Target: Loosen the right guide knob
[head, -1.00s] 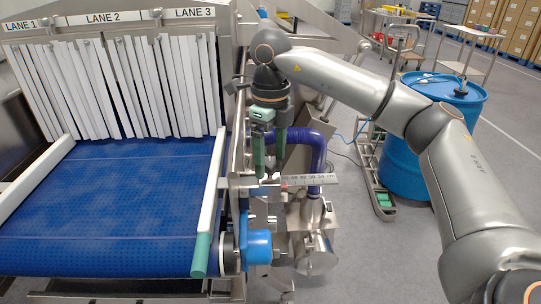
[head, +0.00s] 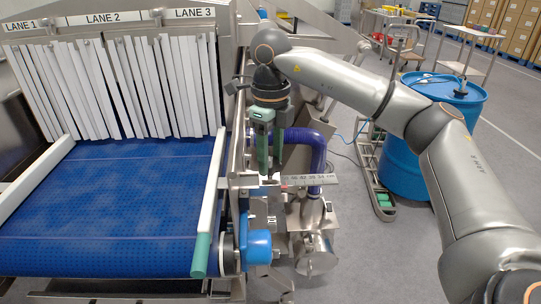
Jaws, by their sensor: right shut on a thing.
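My right gripper (head: 269,174) points down beside the right side of the conveyor, with its green fingers close together. It is shut on the right guide knob, which is mostly hidden between the fingertips. The knob sits at the near end of a steel scale (head: 312,181) with printed marks, on the bracket outside the right guide rail (head: 212,205). The rail is pale with a green end (head: 201,256) and runs along the belt's right edge. My left gripper is not in view.
The blue belt (head: 115,210) is empty, with white strip curtains (head: 110,88) at its far end. A blue motor housing (head: 257,247) and a purple hose (head: 320,155) lie close by my right gripper. A blue drum (head: 405,165) stands to the right.

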